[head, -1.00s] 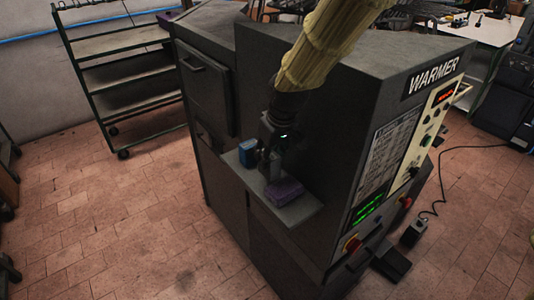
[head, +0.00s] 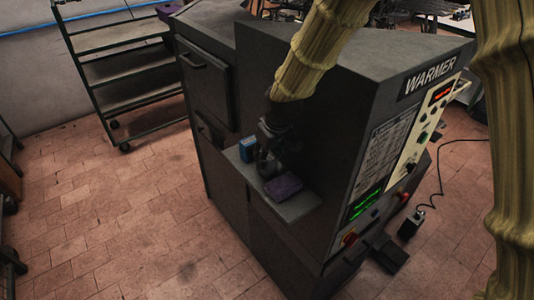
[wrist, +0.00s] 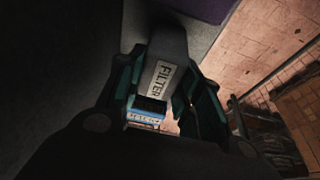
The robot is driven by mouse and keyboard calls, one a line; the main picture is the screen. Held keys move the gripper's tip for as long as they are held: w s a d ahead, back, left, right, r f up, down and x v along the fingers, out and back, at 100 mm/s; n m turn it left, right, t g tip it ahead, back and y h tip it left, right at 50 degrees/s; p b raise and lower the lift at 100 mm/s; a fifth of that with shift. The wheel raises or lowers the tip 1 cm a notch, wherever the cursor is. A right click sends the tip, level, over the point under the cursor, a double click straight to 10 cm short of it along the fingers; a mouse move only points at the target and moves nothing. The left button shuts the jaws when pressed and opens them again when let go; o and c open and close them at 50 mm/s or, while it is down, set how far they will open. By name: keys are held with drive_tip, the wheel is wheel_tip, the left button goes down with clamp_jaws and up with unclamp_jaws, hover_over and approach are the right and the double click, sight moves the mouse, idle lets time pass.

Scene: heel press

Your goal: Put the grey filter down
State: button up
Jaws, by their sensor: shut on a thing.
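The grey filter (wrist: 172,52), with a pale label reading FILTER, is between the green-lined fingers of my gripper (wrist: 160,95) in the wrist view. My gripper is shut on it. In the head view my gripper (head: 266,163) is low over the ledge (head: 304,209) on the front of the warmer, between a blue box and a purple block. The filter is too dark there to make out clearly, and I cannot tell whether it touches the ledge.
The blue box (head: 247,149) stands at the ledge's far left end; it also shows in the wrist view (wrist: 145,116). The purple block (head: 284,187) lies nearer the front right. The dark warmer (head: 345,75) rises behind. A shelf trolley (head: 125,75) stands at left.

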drive_tip(key=shift+f, duration=0.1)
drive_tip(key=o, duration=1)
drive_tip(key=shift+o, duration=0.2)
drive_tip(key=b+v, duration=0.3)
drive_tip(key=v, duration=0.9)
